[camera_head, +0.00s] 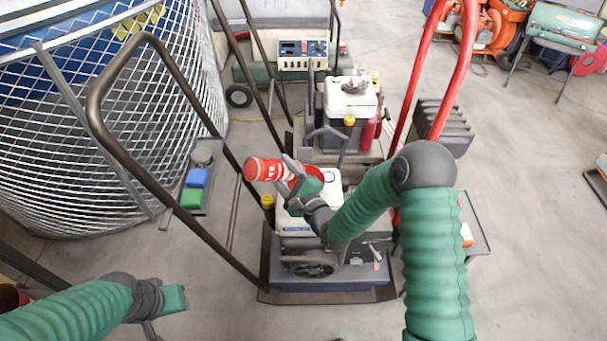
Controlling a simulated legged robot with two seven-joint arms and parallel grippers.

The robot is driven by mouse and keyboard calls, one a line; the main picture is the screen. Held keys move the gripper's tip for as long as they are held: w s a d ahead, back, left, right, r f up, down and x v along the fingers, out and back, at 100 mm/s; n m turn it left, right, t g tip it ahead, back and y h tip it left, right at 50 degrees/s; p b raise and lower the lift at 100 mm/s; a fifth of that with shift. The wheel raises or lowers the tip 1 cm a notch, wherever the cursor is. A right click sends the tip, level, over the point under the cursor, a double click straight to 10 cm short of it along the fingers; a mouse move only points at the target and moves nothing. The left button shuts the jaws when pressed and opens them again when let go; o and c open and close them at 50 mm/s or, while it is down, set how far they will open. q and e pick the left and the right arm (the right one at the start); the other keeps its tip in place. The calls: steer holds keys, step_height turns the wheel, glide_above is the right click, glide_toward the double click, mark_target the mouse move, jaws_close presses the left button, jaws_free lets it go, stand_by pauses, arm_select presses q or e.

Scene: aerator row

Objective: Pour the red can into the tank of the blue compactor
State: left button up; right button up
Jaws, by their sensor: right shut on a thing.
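The red can (264,170), with white marks, is held in the air by my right gripper (296,178). It lies nearly level, its rounded end to the left. My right gripper is shut around its body. The blue compactor (330,275) stands below, with a blue base, grey engine and dark handle. Its pale tank (292,222) is under the can and partly hidden by my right gripper and arm. A yellow cap (267,201) shows at the tank's left; I cannot make out the opening. My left gripper (168,303) is low at the left, away from the can; its fingers are unclear.
A second machine with a white top (350,97) stands behind, and a red handle (398,95) rises at the right. The compactor's dark handle (190,85) loops up at the left beside a wire mesh bin (95,130). Open floor (535,230) lies at the right.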

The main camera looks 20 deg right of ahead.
steer(key=shift+w+d+r+m+p, duration=0.1)
steer(key=shift+d+r+m+p, duration=0.2)
steer(key=shift+r, duration=0.15)
steer(key=shift+f, duration=0.1)
steer(key=shift+d+m, duration=0.1)
steer(key=shift+m, duration=0.2)
